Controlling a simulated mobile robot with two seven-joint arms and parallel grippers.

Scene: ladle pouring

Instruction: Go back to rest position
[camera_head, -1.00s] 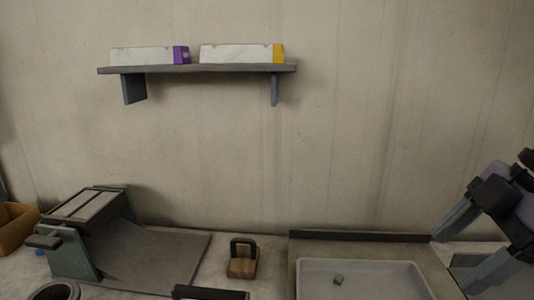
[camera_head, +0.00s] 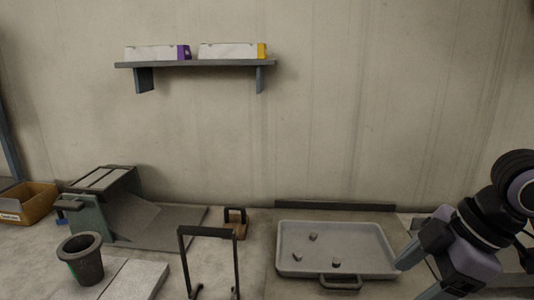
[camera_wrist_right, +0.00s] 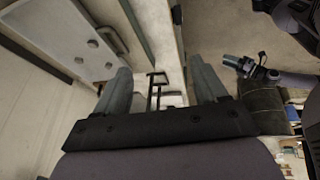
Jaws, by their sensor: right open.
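My right gripper (camera_head: 408,278) is at the lower right of the head view, over the right edge of the grey tray (camera_head: 385,236). Its fingers are apart with nothing between them. In the right wrist view my right gripper (camera_wrist_right: 160,75) also shows two spread, empty fingers, with the tray (camera_wrist_right: 75,42) at the upper left. What looks like my left gripper (camera_wrist_right: 236,63) shows small at the right of that view; its jaws are unclear. It is not in the head view. Three small grey lumps lie in the tray, one of them a lump (camera_head: 313,237) near its middle.
A dark flared pot (camera_head: 82,268) and a black upright frame (camera_head: 209,231) stand at the front. A grey sloped device (camera_head: 105,195), a small wooden block with a handle (camera_head: 240,229) and an orange bin (camera_head: 38,205) lie behind. A shelf (camera_head: 195,64) holds two boxes.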

